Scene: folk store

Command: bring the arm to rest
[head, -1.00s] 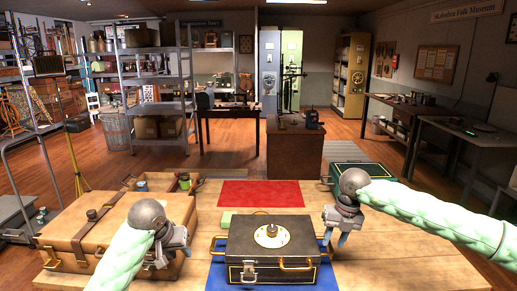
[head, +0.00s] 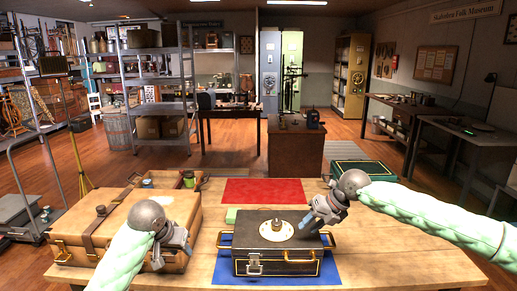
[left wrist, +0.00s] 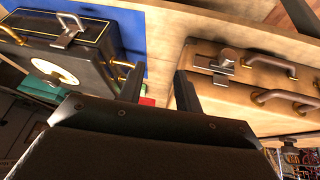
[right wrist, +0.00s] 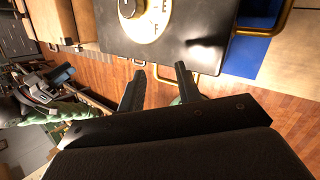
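The task names only the arm. My left gripper (head: 172,262) is open and empty, hanging over the front right edge of a tan suitcase (head: 115,235). In the left wrist view its fingers (left wrist: 160,88) stand apart, between the suitcase (left wrist: 245,70) and a black box (left wrist: 75,35). My right gripper (head: 311,224) is open and empty at the right end of that black box (head: 275,258), which has a round cream dial. In the right wrist view its two fingers (right wrist: 161,85) point toward the box's edge and brass handle; contact cannot be told.
The box stands on a blue mat (head: 328,275) on a wooden table (head: 400,262). A red mat (head: 262,191) lies behind it. A dark green box (head: 362,172) is at the back right, beyond my right arm. The table's front right is clear.

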